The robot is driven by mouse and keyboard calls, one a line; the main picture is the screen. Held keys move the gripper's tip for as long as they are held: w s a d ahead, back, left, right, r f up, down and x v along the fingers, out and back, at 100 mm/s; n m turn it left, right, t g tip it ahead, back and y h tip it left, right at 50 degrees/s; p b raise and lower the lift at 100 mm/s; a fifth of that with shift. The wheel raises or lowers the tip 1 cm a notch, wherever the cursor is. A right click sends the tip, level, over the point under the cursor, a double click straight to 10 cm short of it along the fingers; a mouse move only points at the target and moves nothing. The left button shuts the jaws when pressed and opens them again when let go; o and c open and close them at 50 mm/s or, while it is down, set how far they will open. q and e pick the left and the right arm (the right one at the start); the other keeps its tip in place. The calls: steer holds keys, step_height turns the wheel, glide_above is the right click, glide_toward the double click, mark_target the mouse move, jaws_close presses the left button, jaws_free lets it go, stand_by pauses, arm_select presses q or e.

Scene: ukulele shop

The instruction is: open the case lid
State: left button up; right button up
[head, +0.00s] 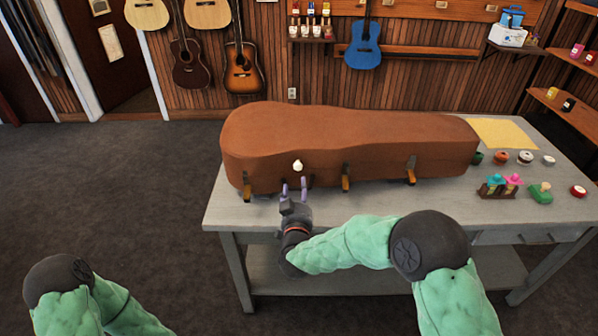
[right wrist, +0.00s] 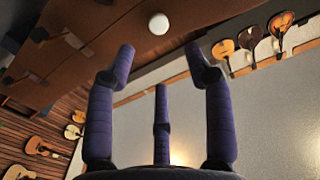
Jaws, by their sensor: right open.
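The brown, guitar-shaped case (head: 350,140) lies flat on the grey workbench with its lid down. A small round white knob (head: 297,166) sits on its front side toward the left; it also shows in the right wrist view (right wrist: 158,24). Several latches line the front, among them a left latch (head: 247,186), a middle latch (head: 345,177) and a right latch (head: 411,170). My right gripper (head: 294,184) is open and empty, just in front of and below the knob, with its purple fingers apart (right wrist: 160,60). My left gripper is out of view; only its arm shows at lower left.
The grey workbench (head: 222,214) has a narrow bare strip before the case. At its right are a yellow sheet (head: 505,133), small round tins (head: 525,157), a rack with colored items (head: 497,190) and a green item (head: 541,194). Guitars hang on the wall behind.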

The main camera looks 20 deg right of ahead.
mark_target(298, 167)
steer(key=b+x, duration=0.2)
steer(key=x, duration=0.6)
steer(key=shift+w+f, duration=0.15)
steer(key=shift+f, duration=0.05)
steer(key=shift+w+d+r+b, duration=0.1)
steer(key=shift+w+d+b, duration=0.2)
steer(key=shift+w, duration=0.35)
steer(key=shift+a, duration=0.1)
steer(key=shift+c, duration=0.3)
jaws_close()
steer(key=shift+r, duration=0.1)
